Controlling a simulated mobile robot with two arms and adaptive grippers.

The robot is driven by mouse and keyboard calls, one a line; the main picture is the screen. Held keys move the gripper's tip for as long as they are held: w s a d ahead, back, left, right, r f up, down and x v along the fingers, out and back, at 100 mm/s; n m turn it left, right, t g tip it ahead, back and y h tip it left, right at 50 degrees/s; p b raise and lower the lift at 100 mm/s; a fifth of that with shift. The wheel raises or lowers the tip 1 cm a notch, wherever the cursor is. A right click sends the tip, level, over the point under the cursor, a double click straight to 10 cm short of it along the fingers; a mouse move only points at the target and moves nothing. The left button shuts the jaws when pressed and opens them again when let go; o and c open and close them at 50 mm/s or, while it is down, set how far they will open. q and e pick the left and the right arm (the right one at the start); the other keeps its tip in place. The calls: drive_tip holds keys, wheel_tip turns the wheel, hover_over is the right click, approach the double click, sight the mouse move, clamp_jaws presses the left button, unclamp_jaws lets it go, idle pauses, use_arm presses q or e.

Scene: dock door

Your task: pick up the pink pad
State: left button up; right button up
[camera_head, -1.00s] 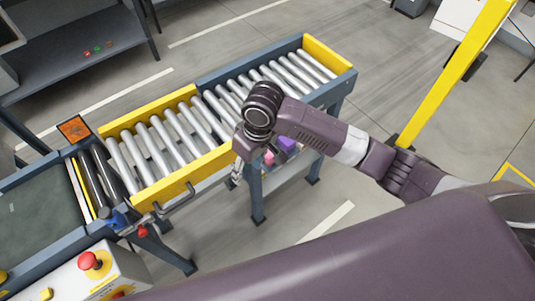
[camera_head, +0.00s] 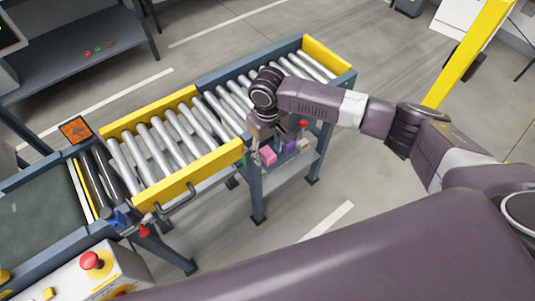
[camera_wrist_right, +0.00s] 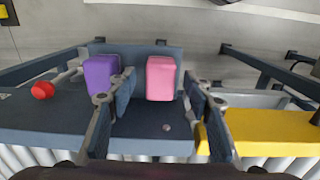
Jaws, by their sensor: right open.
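The pink pad (camera_head: 268,156) is a small pink block at the near side of the roller conveyor, below my right wrist in the head view. In the right wrist view the pink pad (camera_wrist_right: 160,78) lies between and beyond my right gripper's fingers (camera_wrist_right: 158,84). The fingers are spread, with nothing held between them. In the head view my right gripper (camera_head: 265,134) is partly hidden by its own wrist. A purple block (camera_head: 290,147) is beside the pad; it also shows in the right wrist view (camera_wrist_right: 100,73), just outside the left-hand finger. My left gripper is not in view.
The roller conveyor (camera_head: 175,134) with yellow side guards runs close beside the pad. A red knob (camera_head: 303,123) is near the purple block and also shows in the wrist view (camera_wrist_right: 43,90). A control box with a red button (camera_head: 91,260) stands at lower left.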

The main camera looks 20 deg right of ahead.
sight(267, 152)
drive_tip(key=shift+f, duration=0.4)
drive_tip(key=shift+c, duration=0.2)
drive_tip(key=c, duration=1.1)
wheel_tip(267, 152, up, 20)
drive_tip(key=shift+r+b, duration=0.1)
drive_tip(key=shift+b, duration=0.25)
